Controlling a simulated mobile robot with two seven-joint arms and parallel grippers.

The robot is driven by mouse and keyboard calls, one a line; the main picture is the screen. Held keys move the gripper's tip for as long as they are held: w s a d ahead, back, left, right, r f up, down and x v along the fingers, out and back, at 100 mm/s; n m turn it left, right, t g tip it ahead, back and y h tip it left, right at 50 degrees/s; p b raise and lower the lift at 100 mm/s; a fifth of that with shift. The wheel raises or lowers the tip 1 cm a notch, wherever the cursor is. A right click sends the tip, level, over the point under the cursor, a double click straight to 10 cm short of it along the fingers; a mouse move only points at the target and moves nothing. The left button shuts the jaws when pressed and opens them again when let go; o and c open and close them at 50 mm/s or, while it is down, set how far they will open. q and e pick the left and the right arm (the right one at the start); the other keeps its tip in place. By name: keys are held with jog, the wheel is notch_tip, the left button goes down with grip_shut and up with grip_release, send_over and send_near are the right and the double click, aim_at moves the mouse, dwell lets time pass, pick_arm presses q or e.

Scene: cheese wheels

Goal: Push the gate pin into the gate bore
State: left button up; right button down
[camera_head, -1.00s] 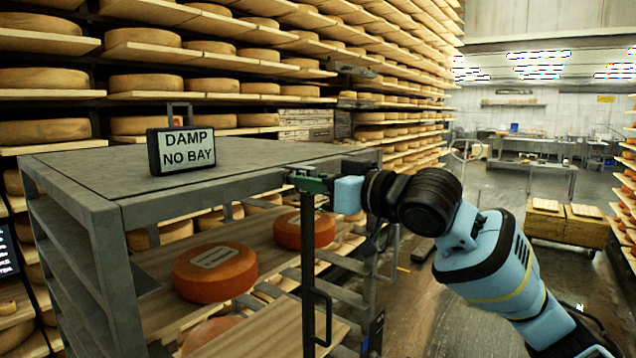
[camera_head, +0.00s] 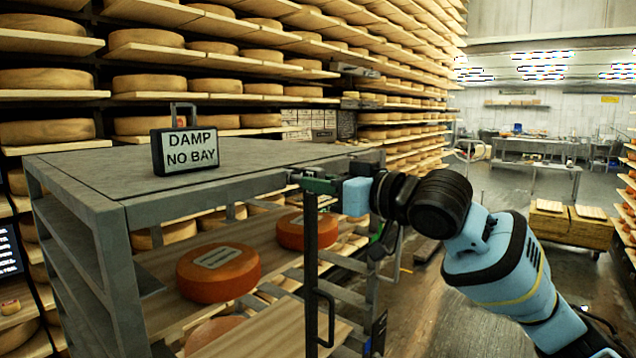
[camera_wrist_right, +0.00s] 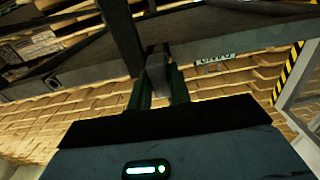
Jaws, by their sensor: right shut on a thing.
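My right gripper (camera_head: 314,184) is at the front top corner of the grey rack cart (camera_head: 230,150), by the top of the dark upright gate bar (camera_head: 311,265). In the right wrist view its two green fingers (camera_wrist_right: 158,92) are shut on a small grey piece that looks like the gate pin (camera_wrist_right: 158,72). The pin's far end meets dark metal of the frame. I cannot tell how deep it sits, and the gate bore is hidden. The gate bar has a dark handle (camera_head: 326,318) lower down. My left gripper is not in view.
A "DAMP NO BAY" sign (camera_head: 190,150) stands on the cart top. Orange cheese wheels (camera_head: 217,272) lie on the wooden shelf inside. Tall cheese racks (camera_head: 240,75) stand behind. The floor (camera_head: 450,290) right of the cart is open, with a crate stack (camera_head: 565,225) further off.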

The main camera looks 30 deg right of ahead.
jog(key=shift+v, duration=0.75)
jog(key=shift+x, duration=1.55)
dwell(1.0)
jog(key=c, duration=1.2)
grip_release()
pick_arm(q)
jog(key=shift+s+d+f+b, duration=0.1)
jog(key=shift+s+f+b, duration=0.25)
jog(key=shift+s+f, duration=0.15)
pick_arm(e)
jog(key=v, duration=0.8)
jog(key=shift+w, duration=0.1)
